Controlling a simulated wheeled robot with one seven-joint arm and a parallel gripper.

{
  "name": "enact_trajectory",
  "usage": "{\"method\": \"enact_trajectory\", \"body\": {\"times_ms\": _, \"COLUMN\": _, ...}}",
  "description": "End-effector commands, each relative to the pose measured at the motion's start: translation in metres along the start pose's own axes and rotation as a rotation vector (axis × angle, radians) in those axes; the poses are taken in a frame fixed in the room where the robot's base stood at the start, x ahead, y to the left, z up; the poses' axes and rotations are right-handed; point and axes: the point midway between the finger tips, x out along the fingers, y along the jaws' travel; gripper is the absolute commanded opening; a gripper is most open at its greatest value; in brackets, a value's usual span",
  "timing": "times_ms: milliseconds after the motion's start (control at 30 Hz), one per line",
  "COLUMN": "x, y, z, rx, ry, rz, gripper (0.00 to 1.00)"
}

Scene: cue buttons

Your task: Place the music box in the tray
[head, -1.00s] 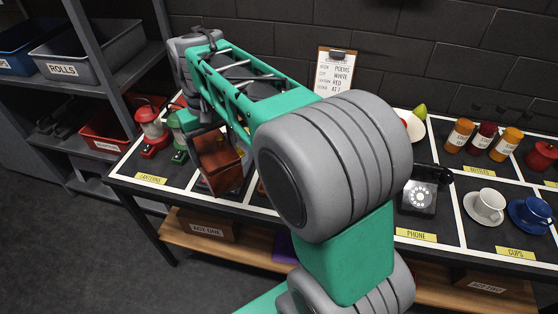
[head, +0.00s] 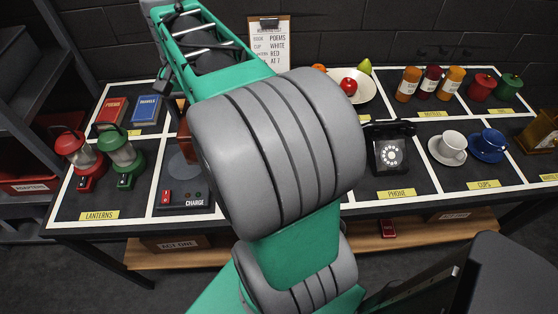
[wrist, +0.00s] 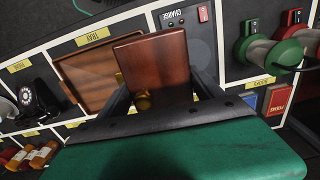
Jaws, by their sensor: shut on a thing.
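The music box (wrist: 150,62) is a reddish-brown wooden box with a gold-coloured part below it. My gripper (wrist: 160,97) is shut on it, one dark finger on each side. In the wrist view the box overlaps the right side of the brown wooden tray (wrist: 85,80), beside the TRAY label; I cannot tell its height above the table. In the head view only a brown sliver of the music box (head: 184,136) shows beside my arm, near the charge pad.
The charge pad (head: 185,197) lies beside the box. Red (head: 78,155) and green (head: 120,150) lanterns and two books (head: 112,110) stand left. A black phone (head: 389,148), cups (head: 450,147) and bottles (head: 431,80) stand right. A clipboard (head: 270,38) stands at the back.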

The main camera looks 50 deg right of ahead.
Motion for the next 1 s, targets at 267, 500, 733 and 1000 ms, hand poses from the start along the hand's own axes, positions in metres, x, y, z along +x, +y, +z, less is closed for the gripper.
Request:
{"method": "enact_trajectory", "body": {"times_ms": 267, "x": 0.007, "y": 0.136, "z": 0.009, "rx": 0.761, "ry": 0.005, "rz": -0.002, "gripper": 0.03}}
{"method": "enact_trajectory", "body": {"times_ms": 500, "x": 0.015, "y": 0.215, "z": 0.045, "rx": 1.315, "ry": 0.005, "rz": -0.002, "gripper": 0.03}}
{"method": "enact_trajectory", "body": {"times_ms": 733, "x": 0.02, "y": 0.239, "z": 0.059, "rx": 1.527, "ry": 0.001, "rz": 0.0, "gripper": 0.03}}
{"method": "enact_trajectory", "body": {"times_ms": 1000, "x": 0.044, "y": 0.218, "z": 0.004, "rx": 1.527, "ry": -0.002, "rz": 0.002, "gripper": 0.03}}
